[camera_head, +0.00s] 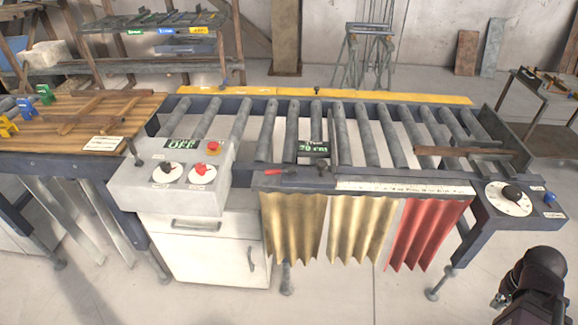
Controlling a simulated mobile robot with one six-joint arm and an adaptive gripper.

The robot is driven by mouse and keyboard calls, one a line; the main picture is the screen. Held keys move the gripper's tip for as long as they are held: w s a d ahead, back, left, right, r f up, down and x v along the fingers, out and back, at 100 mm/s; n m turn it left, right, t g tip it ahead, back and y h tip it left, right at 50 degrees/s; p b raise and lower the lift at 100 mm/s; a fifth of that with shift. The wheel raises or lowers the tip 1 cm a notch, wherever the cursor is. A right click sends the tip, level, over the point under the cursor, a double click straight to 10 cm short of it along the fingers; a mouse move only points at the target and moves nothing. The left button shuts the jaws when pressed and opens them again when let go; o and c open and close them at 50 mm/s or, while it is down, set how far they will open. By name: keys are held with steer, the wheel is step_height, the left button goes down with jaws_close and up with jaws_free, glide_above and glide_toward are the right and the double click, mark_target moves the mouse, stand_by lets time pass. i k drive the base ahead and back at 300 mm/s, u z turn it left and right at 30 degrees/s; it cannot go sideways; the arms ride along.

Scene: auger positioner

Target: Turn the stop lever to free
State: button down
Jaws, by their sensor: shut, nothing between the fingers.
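A small red-tipped handle (272,171) lies nearly flat along the front rail, pointing left. A dark knob-like part (323,168) sits to its right, at the left end of the white ruler strip (400,187). The red-tipped handle looks like the stop lever, but any free or locked marking is too small to read. A small display (313,149) reading about "70 cm" stands behind it, over the rollers. My gripper (499,299) is at the bottom right, dark and partly cut off by the frame. It looks shut and empty, well apart from the handle.
A white control box (172,198) has two dials, a red button and an "OFF" display. A dial panel (505,199) with a blue knob is at the right end. Gold and red curtains (425,232) hang below the rail. Open floor lies in front.

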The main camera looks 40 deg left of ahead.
mark_target(291, 171)
steer(key=z, duration=0.1)
steer(key=k, duration=1.35)
steer(key=u, duration=1.4)
steer(key=i, duration=0.95)
steer(key=z, duration=0.15)
